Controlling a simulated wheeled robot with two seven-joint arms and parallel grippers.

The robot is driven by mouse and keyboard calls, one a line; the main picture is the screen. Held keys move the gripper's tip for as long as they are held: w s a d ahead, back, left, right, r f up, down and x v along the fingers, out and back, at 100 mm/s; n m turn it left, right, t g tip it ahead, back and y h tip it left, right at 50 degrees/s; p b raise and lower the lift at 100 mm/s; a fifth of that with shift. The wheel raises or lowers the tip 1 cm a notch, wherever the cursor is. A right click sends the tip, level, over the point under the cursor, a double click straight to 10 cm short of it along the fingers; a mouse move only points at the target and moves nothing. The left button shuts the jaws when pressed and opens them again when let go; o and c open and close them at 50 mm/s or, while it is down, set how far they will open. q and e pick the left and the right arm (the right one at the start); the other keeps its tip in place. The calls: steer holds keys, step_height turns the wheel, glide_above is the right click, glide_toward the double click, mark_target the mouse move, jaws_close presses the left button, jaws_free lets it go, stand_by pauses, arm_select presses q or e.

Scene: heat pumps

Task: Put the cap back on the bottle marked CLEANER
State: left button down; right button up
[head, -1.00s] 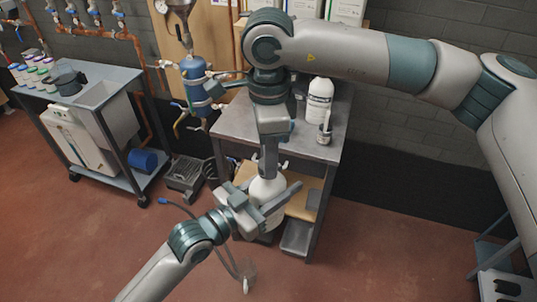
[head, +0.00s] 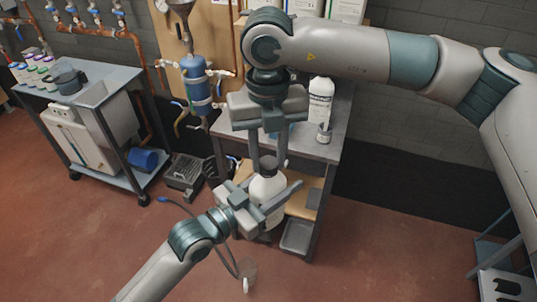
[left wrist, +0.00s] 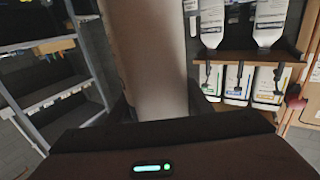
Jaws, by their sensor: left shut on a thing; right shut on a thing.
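My left gripper (head: 266,203) is shut on a white bottle (head: 265,188) and holds it upright in front of the bench. In the left wrist view the bottle (left wrist: 156,65) fills the middle as a pale, plain column; no marking can be read. My right gripper (head: 268,160) points straight down from above, shut on the dark cap (head: 268,166), which is at the bottle's mouth. Whether the cap is seated or threaded cannot be told.
A metal bench (head: 318,148) behind holds another white bottle (head: 320,103) and a small can (head: 324,134). A blue tank (head: 197,85) hangs on the board at its left. A grey cart (head: 98,92) stands further left. The red floor in front is mostly clear.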

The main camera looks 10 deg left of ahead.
steer(key=m, duration=1.4)
steer(key=shift+w+a, duration=0.1)
steer(key=o, duration=1.1)
step_height(320, 180, up, 12)
